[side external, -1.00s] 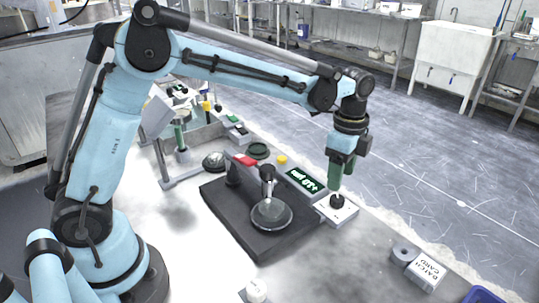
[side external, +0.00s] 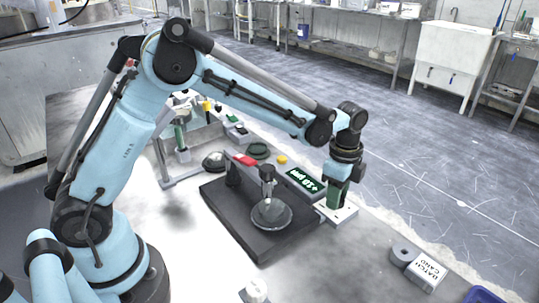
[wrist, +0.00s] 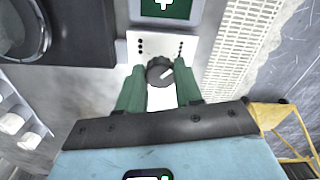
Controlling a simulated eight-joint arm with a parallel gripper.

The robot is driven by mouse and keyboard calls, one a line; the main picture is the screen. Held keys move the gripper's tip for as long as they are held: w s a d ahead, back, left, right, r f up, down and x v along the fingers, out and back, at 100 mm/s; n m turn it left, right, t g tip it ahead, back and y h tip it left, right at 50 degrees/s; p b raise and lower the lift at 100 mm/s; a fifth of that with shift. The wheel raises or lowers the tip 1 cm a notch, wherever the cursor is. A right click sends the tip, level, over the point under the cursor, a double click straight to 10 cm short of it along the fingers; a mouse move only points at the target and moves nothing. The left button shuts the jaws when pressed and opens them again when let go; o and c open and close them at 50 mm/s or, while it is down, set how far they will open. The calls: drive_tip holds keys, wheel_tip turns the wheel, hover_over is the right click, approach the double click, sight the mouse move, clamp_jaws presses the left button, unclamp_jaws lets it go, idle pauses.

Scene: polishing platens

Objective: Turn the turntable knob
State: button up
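The turntable knob (wrist: 159,71) is small, round and black with a white pointer line. It sits on a white control plate (wrist: 152,49) with small black dots. In the wrist view my gripper's green fingers (wrist: 159,77) stand on either side of the knob, open, with narrow gaps beside it. In the side view my gripper (side external: 336,203) points down just above the white plate (side external: 343,215), and its fingers hide the knob. The turntable (side external: 271,214) is a dark disc on a black base, left of the plate.
A yellow button (side external: 282,160), red block (side external: 243,159) and metal frame (side external: 166,165) are farther back.

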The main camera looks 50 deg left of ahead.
drive_tip(key=c, duration=0.4)
drive_tip(key=shift+c, duration=0.2)
drive_tip(key=shift+n, duration=0.3)
drive_tip(key=n, duration=0.3)
drive_tip(key=shift+n, duration=0.3)
drive_tip(key=n, duration=0.3)
drive_tip(key=shift+n, duration=0.3)
drive_tip(key=n, duration=0.5)
drive_tip(key=shift+s+d, duration=0.1)
drive_tip(key=shift+n, duration=2.5)
